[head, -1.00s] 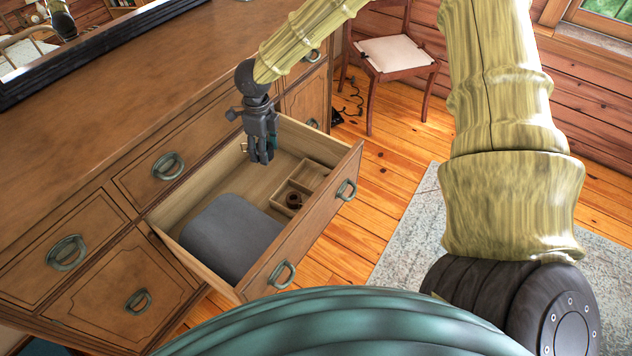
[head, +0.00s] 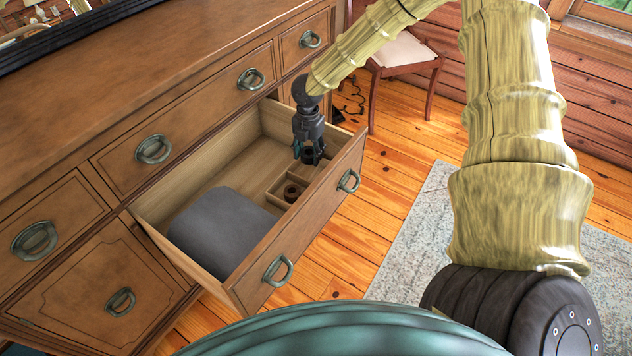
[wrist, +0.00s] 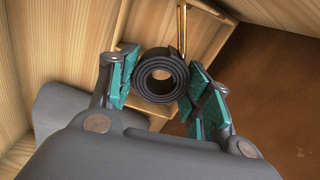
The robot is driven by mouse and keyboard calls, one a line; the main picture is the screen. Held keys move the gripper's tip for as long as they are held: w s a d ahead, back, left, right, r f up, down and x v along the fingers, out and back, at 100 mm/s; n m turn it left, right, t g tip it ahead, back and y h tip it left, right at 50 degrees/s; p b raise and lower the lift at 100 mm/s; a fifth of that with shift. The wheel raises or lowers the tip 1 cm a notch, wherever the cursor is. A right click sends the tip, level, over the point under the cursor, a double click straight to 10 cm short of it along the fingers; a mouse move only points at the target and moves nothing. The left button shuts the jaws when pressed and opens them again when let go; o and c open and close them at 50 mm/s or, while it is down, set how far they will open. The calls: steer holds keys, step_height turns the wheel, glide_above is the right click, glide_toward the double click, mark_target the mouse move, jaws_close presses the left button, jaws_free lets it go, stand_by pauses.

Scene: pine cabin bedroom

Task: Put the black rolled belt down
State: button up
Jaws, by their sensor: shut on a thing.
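The black rolled belt (wrist: 160,97) is a dark coil with a round hole in the middle. It sits between the teal-padded fingers of my gripper (wrist: 162,80) in the wrist view. In the head view my gripper (head: 309,152) points down over the right end of the open drawer (head: 318,208), and the belt (head: 308,157) shows dark between its fingers. My gripper is shut on the belt. It is at the divided compartments (head: 275,184); whether the belt touches the compartment floor I cannot tell.
A brown rolled belt (head: 292,196) lies in the compartment nearer the drawer's middle. A grey folded cloth (head: 222,230) fills the drawer's left part. The drawer floor behind the compartments is bare. The dresser top (head: 150,90) rises behind; a chair (head: 405,55) stands beyond.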

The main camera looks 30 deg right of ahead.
steer(key=shift+s+d+f+m, duration=0.1)
steer(key=shift+d+f+m, duration=0.4)
steer(key=shift+f+m, duration=0.1)
steer(key=shift+f+b, duration=0.65)
steer(key=shift+f, duration=4.25)
steer(key=shift+f, duration=0.1)
steer(key=o, duration=1.1)
step_height(320, 180, up, 12)
steer(key=shift+d+r+p, duration=0.1)
steer(key=shift+p, duration=0.5)
